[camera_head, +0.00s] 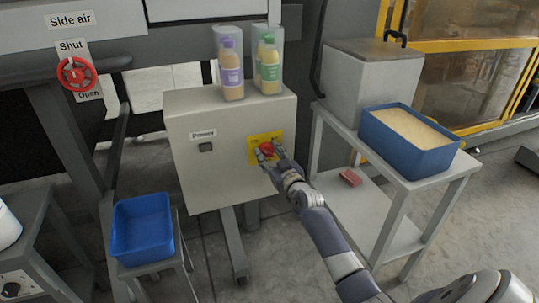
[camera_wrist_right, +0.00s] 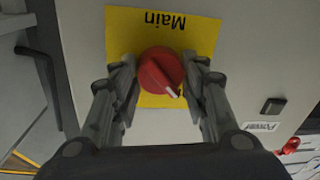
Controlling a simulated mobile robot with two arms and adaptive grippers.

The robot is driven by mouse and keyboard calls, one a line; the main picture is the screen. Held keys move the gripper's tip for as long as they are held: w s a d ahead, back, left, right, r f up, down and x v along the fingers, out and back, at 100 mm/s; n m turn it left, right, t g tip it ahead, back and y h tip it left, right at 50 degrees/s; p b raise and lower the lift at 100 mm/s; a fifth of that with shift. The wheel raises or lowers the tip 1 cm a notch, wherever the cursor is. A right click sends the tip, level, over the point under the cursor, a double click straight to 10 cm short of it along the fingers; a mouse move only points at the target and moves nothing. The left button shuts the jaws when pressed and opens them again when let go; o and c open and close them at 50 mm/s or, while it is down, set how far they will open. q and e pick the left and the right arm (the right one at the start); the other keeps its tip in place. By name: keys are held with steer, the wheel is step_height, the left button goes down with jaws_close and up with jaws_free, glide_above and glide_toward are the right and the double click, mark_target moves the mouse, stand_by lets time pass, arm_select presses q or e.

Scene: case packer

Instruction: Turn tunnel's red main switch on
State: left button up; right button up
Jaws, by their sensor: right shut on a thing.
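The red main switch (camera_head: 266,149) is a round knob on a yellow plate (camera_head: 253,153) on the front of a grey cabinet (camera_head: 200,176). In the right wrist view the red knob (camera_wrist_right: 160,72) shows a white mark at its lower right, and the yellow plate (camera_wrist_right: 128,38) reads "Main" upside down. My right gripper (camera_head: 270,153) is at the knob, with one finger on each side of it, shut on it. My left gripper is not in the head view.
The cabinet has a small dark "Power" switch (camera_head: 205,147). Bottles (camera_head: 231,78) stand on top. A blue bin (camera_head: 143,232) is at lower left. A blue tray (camera_head: 372,123) of pale material sits on a shelf unit at right. A red valve wheel (camera_head: 76,73) is at upper left.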

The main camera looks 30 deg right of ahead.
steer(key=shift+m, duration=0.3)
steer(key=m, duration=0.2)
steer(key=shift+m, duration=0.4)
steer(key=m, duration=0.2)
steer(key=shift+m, duration=0.4)
steer(key=m, duration=0.4)
steer(key=shift+m+t+h, duration=0.3)
steer(key=shift+m+h, duration=0.1)
steer(key=m, duration=0.6)
steer(key=shift+f+h, duration=0.1)
steer(key=shift+h, duration=0.2)
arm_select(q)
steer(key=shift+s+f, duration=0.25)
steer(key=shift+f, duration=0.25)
arm_select(e)
steer(key=shift+m, duration=0.8)
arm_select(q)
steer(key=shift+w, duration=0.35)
